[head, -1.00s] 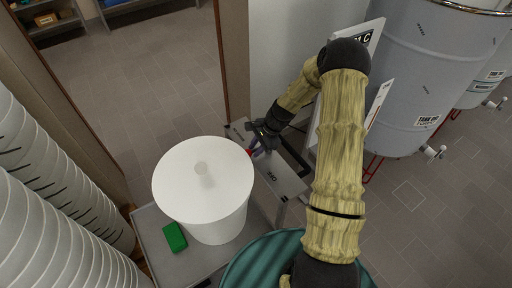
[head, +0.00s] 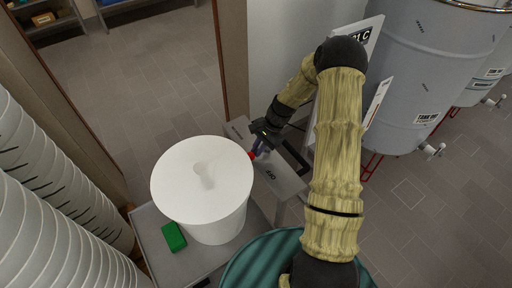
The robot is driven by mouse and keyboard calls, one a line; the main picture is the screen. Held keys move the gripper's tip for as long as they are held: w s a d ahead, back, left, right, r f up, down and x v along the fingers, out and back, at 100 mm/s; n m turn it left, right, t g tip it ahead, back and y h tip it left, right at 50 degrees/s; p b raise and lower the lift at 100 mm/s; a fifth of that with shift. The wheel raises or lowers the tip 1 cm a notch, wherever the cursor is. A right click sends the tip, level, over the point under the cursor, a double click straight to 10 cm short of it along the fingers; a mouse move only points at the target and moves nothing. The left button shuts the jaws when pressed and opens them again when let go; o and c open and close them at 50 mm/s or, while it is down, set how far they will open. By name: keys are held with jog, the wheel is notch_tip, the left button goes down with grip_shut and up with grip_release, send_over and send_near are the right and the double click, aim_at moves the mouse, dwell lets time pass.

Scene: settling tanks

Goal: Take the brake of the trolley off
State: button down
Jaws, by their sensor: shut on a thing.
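My gripper (head: 259,149) reaches down from the upper right, just behind the white tub. It is shut on a small red part (head: 252,156), apparently the brake lever; only a little of it shows beside the tub. A grey flat top with dark lettering (head: 284,184) lies just below and to the right of the gripper and appears to be part of the trolley. The lettering is too small to read surely. The white tub hides much of the area left of the gripper, and the trolley's wheels are not visible.
The white tub (head: 203,185) stands close to the gripper on a grey surface (head: 190,266), with a green block (head: 174,237) beside it. Large grey tanks (head: 415,70) stand at right, ribbed white cylinders (head: 55,240) at left. Open tiled floor (head: 145,85) lies beyond the doorway.

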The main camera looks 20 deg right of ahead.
jog(key=shift+s+d+r+n+g, duration=0.1)
jog(key=shift+s+d+n+g, duration=0.25)
jog(key=shift+n, duration=0.65)
jog(key=shift+s+d+n+g, duration=0.25)
jog(key=shift+s+n+g, duration=0.15)
jog(key=shift+n, duration=0.6)
jog(key=c, duration=1.5)
grip_release()
jog(key=b+v, duration=0.4)
jog(key=v, duration=1.3)
jog(key=shift+w+a+r, duration=0.15)
jog(key=shift+r, duration=0.1)
jog(key=shift+a, duration=0.1)
